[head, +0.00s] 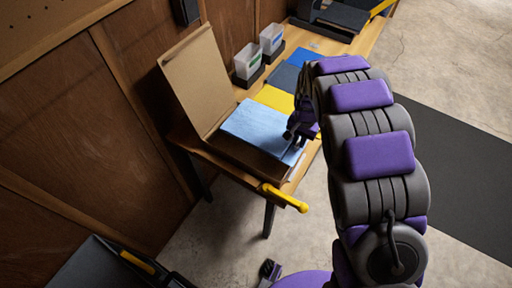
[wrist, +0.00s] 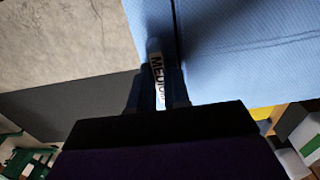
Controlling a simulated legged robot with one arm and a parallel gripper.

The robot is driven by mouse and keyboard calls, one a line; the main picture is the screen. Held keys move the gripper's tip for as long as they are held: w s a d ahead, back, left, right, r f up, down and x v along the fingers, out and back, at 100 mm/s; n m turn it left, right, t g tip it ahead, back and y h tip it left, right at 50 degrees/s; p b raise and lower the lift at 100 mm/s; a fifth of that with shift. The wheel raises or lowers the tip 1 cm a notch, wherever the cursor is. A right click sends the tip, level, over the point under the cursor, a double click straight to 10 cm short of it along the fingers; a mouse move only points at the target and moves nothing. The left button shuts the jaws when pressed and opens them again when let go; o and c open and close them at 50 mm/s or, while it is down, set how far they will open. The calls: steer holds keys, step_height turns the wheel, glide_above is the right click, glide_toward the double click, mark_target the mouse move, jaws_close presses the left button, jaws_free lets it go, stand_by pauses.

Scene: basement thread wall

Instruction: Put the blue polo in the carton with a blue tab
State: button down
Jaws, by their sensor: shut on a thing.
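A light blue folded cloth, which looks like the blue polo (head: 252,124), lies at the near end of the wooden table, over a brown cardboard piece. It fills the upper right of the wrist view (wrist: 235,50). My gripper (head: 297,134) is at its right edge. In the wrist view my gripper (wrist: 158,95) is shut on that edge, with a white size strip reading "MEDI…" (wrist: 157,70) between the fingers. Two small translucent bins (head: 247,61) and (head: 271,38) stand farther back. No carton with a blue tab can be made out for certain.
A tall brown cardboard panel (head: 196,78) leans upright left of the polo. Yellow (head: 274,98), dark grey (head: 284,77) and blue (head: 305,56) cloths lie behind it. A yellow handle (head: 284,197) juts from the table's front. A dark mat (head: 455,160) covers floor at right.

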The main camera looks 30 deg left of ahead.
mark_target(287, 143)
steer(key=a, duration=0.1)
steer(key=s+a+f, duration=0.1)
steer(key=a, duration=0.1)
steer(key=shift+s+a+f, duration=0.15)
steer(key=shift+s, duration=0.05)
steer(key=shift+s+a+f, duration=0.15)
steer(key=shift+a+f, duration=0.05)
steer(key=shift+f, duration=0.1)
step_height(287, 143, down, 10)
steer(key=shift+a+r+b, duration=0.1)
steer(key=shift+r+b, duration=0.1)
steer(key=shift+b, duration=0.8)
steer(key=c, duration=1.1)
jaws_free()
